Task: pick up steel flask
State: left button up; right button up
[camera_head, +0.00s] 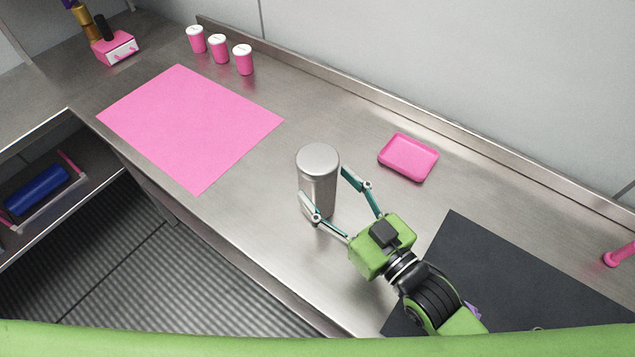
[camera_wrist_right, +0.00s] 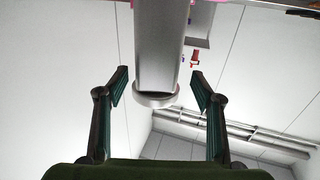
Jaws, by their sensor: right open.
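The steel flask (camera_head: 318,180) is a brushed silver cylinder that stands upright on the steel counter in the head view. My right gripper (camera_head: 324,195) is open, with one finger on each side of the flask near its lower body. In the right wrist view the flask (camera_wrist_right: 160,45) comes in from the top between the open fingers (camera_wrist_right: 157,82), with visible gaps on both sides. The picture there appears upside down. My left gripper does not show.
A pink mat (camera_head: 190,125) lies left of the flask, with several pink cups, including this one (camera_head: 243,60), behind it. A pink tray (camera_head: 408,157) lies to the right. A black mat (camera_head: 520,280) is at the front right. The counter's front edge (camera_head: 250,265) runs close by.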

jog(key=p+x, duration=0.1)
jog(key=x, duration=0.2)
jog(key=shift+w+r, duration=0.1)
jog(key=shift+w, duration=0.4)
jog(key=shift+w+a, duration=0.3)
jog(key=shift+a, duration=0.05)
jog(key=c, duration=1.4)
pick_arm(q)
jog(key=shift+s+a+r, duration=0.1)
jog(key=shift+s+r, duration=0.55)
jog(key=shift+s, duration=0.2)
pick_arm(e)
jog(key=shift+o, duration=0.2)
